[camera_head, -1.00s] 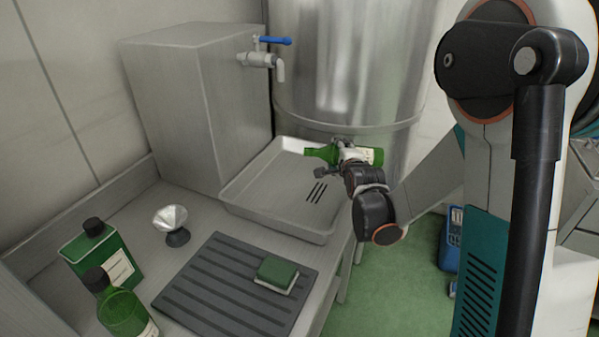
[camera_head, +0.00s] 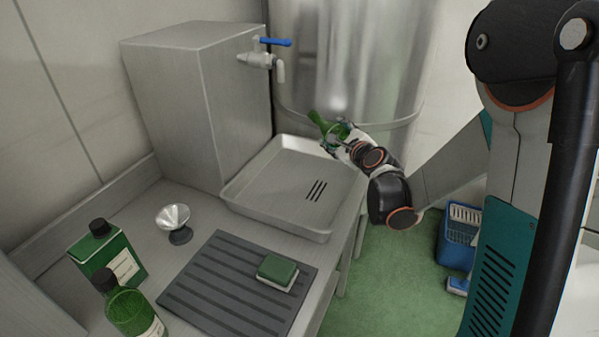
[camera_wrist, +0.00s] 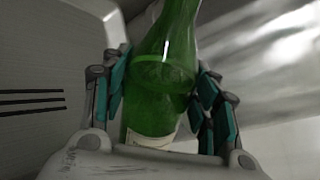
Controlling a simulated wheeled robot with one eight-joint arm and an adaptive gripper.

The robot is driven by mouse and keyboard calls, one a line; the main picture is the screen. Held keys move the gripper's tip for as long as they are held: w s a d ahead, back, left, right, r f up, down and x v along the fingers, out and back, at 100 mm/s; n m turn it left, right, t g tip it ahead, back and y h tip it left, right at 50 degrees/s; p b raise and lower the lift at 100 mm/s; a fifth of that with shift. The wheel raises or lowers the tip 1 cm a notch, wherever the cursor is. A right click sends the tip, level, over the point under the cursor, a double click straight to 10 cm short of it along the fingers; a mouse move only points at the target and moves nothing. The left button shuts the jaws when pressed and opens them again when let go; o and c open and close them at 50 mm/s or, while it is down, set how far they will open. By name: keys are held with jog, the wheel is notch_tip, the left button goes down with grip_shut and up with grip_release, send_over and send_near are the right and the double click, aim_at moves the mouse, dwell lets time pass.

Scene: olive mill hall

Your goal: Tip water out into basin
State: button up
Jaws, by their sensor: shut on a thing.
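My gripper (camera_head: 338,140) is shut on a green glass bottle (camera_head: 324,124) above the back right rim of the basin. The bottle leans, its neck pointing up and to the left in the head view. In the wrist view my gripper's fingers (camera_wrist: 160,95) clasp the bottle (camera_wrist: 160,85) from both sides, and a liquid line shows inside it below the shoulder. A pale label shows low on it. The basin (camera_head: 235,192) is a shallow metal tray with dark slots in its floor. No stream of water shows.
A metal box (camera_head: 185,110) and a blue-handled tap (camera_head: 262,58) stand behind the basin. In front are a ribbed mat (camera_head: 215,300) with a green sponge (camera_head: 277,272), a small funnel (camera_head: 173,217), a green tin (camera_head: 108,255) and another green bottle (camera_head: 130,312).

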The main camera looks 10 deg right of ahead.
aim_at(336, 147)
jog(key=shift+a+r+m+y+b, duration=0.1)
jog(key=shift+a+m+y+b, duration=0.2)
jog(key=shift+m+b, duration=0.3)
jog(key=shift+d+r+m+t, duration=0.2)
jog(key=shift+m+t, duration=0.1)
jog(key=shift+m, duration=0.4)
jog(key=shift+f+m+y+b, duration=0.1)
jog(key=shift+m+y+b, duration=0.2)
jog(key=shift+b, duration=0.35)
jog(key=shift+f+m+t+b, duration=0.4)
jog(key=shift+f+m+b, duration=0.2)
jog(key=shift+b, duration=0.35)
notch_tip(336, 147, down, 3)
jog(key=m+b, duration=0.1)
jog(key=b, duration=0.2)
jog(key=shift+d+f+y, duration=0.1)
jog(key=shift+y, duration=0.3)
jog(key=shift+r+m+t, duration=0.5)
jog(key=shift+r+m, duration=0.2)
jog(key=shift+m, duration=0.5)
